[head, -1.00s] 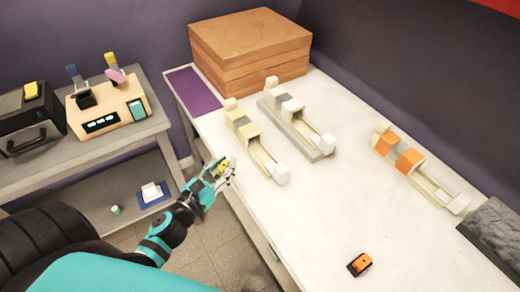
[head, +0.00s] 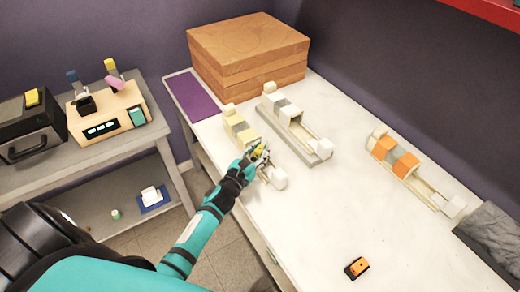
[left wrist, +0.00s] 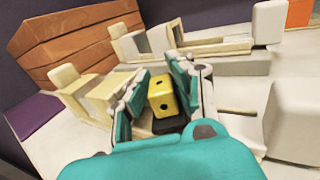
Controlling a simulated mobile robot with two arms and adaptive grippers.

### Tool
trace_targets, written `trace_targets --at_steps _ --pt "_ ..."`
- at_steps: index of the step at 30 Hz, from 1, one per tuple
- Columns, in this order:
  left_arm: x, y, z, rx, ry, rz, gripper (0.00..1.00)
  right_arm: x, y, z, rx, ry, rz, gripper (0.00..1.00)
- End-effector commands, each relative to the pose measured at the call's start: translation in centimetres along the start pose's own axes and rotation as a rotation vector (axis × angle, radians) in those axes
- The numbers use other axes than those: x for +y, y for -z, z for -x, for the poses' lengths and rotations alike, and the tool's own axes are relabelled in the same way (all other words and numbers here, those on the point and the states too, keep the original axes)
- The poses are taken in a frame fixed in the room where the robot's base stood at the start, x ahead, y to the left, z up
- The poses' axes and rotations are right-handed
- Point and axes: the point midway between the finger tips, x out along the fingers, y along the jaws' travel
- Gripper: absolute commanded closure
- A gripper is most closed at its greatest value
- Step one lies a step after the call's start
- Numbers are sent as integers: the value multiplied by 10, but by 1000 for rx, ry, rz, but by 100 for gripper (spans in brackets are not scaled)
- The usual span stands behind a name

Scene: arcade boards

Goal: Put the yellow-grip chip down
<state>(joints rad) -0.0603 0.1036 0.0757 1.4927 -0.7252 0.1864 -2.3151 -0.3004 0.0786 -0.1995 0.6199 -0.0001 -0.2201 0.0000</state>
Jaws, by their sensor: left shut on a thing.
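My left gripper (head: 262,155) is shut on the yellow-grip chip (left wrist: 162,96), a yellow block with dark dots and a dark lower part in the left wrist view. In the head view only a bit of yellow shows between the fingers. The gripper is over the open channel of the pale-yellow slotted board (head: 237,124), near its white end knob (head: 279,179). Whether the chip touches the board cannot be told. My right gripper is not in view.
A white-block board on a grey base (head: 322,157) stands close to the right; an orange-block board (head: 397,158) stands farther right. An orange-and-black piece (head: 357,268) lies at the front. Wooden boxes (head: 250,55) and a purple mat (head: 194,97) are behind.

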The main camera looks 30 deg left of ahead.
Motion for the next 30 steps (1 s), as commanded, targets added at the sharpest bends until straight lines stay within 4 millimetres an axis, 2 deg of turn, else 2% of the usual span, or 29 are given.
trace_targets --at_steps 14,15,19,30 --pt "0 8 0 -4 1 -1 100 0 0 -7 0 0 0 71" --pt "0 6 0 -4 0 -1 74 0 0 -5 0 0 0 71" --pt "0 6 0 -4 0 -2 57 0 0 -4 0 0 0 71" --pt "0 5 0 -3 0 -2 56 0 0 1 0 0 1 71"
